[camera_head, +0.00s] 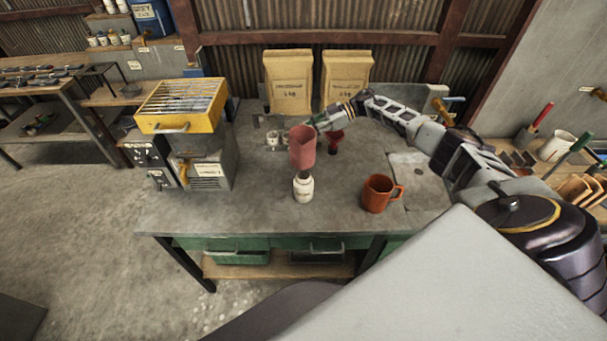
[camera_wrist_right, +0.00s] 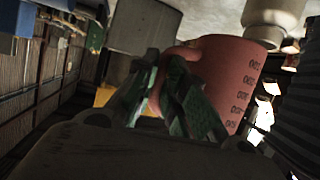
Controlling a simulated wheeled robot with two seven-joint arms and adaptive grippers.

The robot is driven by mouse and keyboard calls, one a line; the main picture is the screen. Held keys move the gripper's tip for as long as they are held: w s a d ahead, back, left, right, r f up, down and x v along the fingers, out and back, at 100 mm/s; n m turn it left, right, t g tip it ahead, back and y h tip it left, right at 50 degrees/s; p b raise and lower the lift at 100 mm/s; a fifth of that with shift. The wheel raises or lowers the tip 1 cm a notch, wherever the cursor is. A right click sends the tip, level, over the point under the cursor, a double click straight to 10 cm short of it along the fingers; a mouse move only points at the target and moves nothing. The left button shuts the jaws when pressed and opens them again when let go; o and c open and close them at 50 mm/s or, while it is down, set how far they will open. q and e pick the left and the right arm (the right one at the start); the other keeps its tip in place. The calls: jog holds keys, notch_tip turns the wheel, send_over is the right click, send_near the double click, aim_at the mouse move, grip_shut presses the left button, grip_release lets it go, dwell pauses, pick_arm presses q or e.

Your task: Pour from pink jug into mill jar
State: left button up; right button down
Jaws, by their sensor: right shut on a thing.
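The pink jug (camera_head: 302,150) is in the air above the bench, directly over the white mill jar (camera_head: 303,190) in the head view. My right gripper (camera_head: 317,123) is shut on the jug's handle side. In the right wrist view the green fingers (camera_wrist_right: 170,98) grip by the handle of the jug (camera_wrist_right: 228,75), which has dark measuring marks. The jar (camera_wrist_right: 275,20) shows at the top right there, close to the jug's end. A dark part shows between jug and jar; I cannot tell whether anything flows. My left gripper is not in view.
An orange mug (camera_head: 376,194) stands right of the jar. A dark red item (camera_head: 335,143) stands behind, beside my right arm. Two paper bags (camera_head: 288,82) stand at the back. A yellow-topped machine (camera_head: 182,108) is at the left. The bench's front left is clear.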

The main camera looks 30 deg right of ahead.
jog(key=shift+r, duration=0.95)
jog(key=shift+s+f, duration=0.1)
